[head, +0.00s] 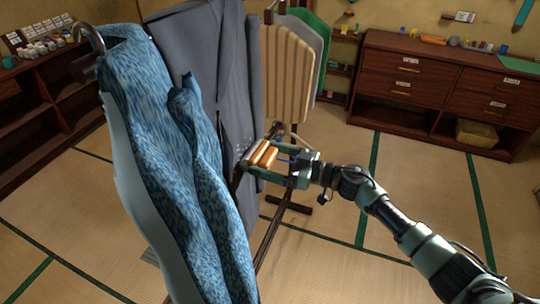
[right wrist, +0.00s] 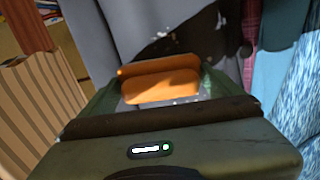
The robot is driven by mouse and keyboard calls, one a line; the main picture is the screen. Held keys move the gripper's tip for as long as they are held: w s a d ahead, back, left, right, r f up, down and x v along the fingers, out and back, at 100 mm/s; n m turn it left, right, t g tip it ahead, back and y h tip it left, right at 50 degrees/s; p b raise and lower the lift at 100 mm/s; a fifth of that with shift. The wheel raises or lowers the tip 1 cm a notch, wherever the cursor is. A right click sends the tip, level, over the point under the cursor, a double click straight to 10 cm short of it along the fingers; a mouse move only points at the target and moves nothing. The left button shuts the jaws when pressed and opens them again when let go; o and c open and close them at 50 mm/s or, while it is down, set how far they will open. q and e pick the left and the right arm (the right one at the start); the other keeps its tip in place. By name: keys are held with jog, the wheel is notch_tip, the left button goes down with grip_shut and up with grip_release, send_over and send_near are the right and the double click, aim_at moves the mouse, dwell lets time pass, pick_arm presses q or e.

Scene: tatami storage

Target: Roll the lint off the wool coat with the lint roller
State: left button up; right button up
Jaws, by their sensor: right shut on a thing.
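The grey wool coat (head: 208,62) hangs on the rack behind a blue patterned garment. Small pale specks show on its lower part near my right gripper, and white specks also show on the dark patch of the coat (right wrist: 205,38) in the right wrist view. My right gripper (head: 264,155) is shut on the lint roller (head: 268,154), which has orange cylindrical parts. In the right wrist view the roller (right wrist: 160,88) lies between the fingers, close in front of the coat. I cannot tell whether it touches the cloth. My left gripper is not in view.
The blue patterned garment (head: 165,125) hangs close in front, covering the coat's left side. A striped tan garment (head: 285,72) and a green one (head: 318,30) hang behind. Dark drawers (head: 415,82) stand at the back right. Tatami floor (head: 330,185) is open at right.

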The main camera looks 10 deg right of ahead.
jog(key=shift+s+a, duration=0.35)
jog(key=shift+s, duration=0.15)
jog(key=shift+r, duration=0.1)
jog(key=shift+p, duration=0.3)
jog(key=shift+s+a, duration=0.3)
jog(key=shift+s, duration=0.25)
jog(key=shift+s+a, duration=0.3)
jog(key=shift+s, duration=0.25)
jog(key=shift+s+a, duration=0.7)
jog(key=shift+s, duration=0.25)
jog(key=shift+s+a, duration=0.8)
jog(key=shift+s, duration=0.1)
